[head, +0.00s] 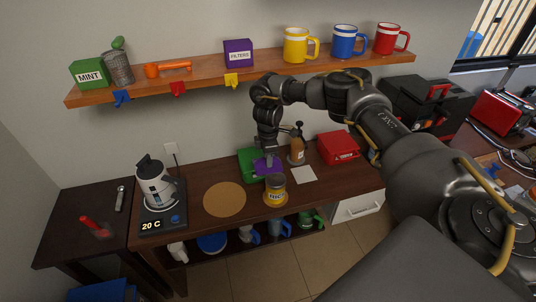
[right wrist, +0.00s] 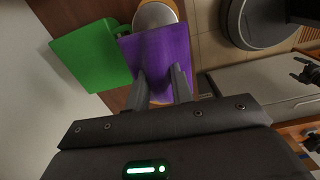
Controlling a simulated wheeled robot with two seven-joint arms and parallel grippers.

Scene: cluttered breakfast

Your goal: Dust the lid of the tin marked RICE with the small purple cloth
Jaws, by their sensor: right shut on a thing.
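The yellow tin marked RICE (head: 275,196) stands upright near the front edge of the counter, with a grey lid (head: 275,181). The lid also shows at the top of the right wrist view (right wrist: 154,15), partly hidden by the cloth. My right gripper (head: 268,158) is shut on the small purple cloth (head: 263,168), just behind the tin. In the right wrist view the cloth (right wrist: 165,50) hangs spread between and beyond my fingertips (right wrist: 163,75) and overlaps the lid's edge. I cannot tell whether it touches the lid. My left gripper is out of view.
A green box (head: 246,162) is just left of the cloth. A pump bottle (head: 297,148), a white card (head: 304,175) and a red box (head: 337,148) are to the right. A round cork mat (head: 224,200) and a kettle (head: 154,187) are to the left. A shelf (head: 210,78) runs above.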

